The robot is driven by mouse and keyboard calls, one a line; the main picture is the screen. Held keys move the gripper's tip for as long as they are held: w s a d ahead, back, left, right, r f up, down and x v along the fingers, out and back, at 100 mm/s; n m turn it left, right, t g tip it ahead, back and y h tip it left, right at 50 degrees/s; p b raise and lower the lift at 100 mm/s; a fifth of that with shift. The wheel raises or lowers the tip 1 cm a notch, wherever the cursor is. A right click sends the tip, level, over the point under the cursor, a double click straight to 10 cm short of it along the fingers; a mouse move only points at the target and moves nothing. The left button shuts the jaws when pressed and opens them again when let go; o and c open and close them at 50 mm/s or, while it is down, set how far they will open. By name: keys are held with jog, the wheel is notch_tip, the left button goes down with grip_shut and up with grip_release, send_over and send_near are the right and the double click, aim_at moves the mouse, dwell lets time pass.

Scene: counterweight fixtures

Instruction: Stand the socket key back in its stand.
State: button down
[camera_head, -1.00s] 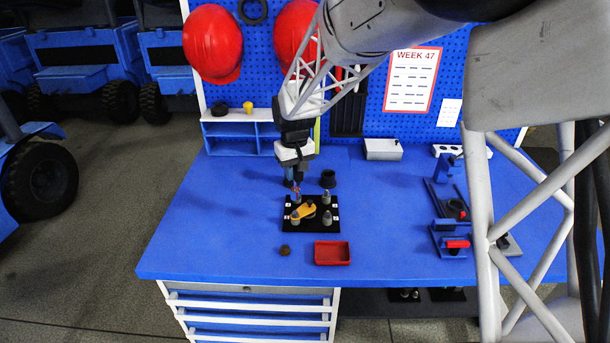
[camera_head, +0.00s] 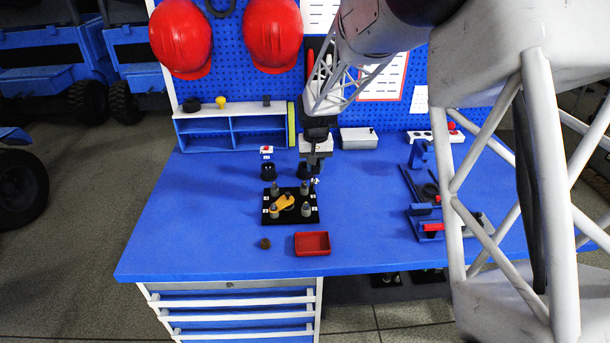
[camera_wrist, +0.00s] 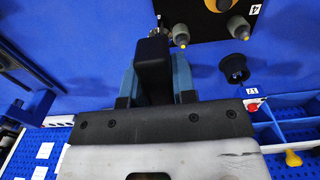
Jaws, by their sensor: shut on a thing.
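My gripper (camera_head: 315,178) hangs behind the right rear corner of the black plate. I cannot tell which one is the key's stand.
The black plate (camera_head: 268,217) carries several grey pegs and a yellow pointer (camera_head: 284,202). A red tray (camera_head: 312,252) and a small dark knob (camera_head: 265,244) are in front. Blue fixtures (camera_head: 424,215) stand right. A shelf (camera_head: 205,149) and grey box (camera_head: 358,139) are behind.

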jog(key=shift+w, duration=0.1)
dwell(0.3)
jog(key=w+a+f, duration=0.1)
jog(key=w+a, duration=0.1)
jog(key=w, duration=1.3)
jog(key=shift+w+f, duration=0.3)
jog(key=shift+w, duration=0.1)
jog(key=shift+f, duration=1.75)
jog(key=shift+f, duration=0.6)
jog(key=c, duration=0.9)
grip_release()
jog(key=shift+r, duration=0.15)
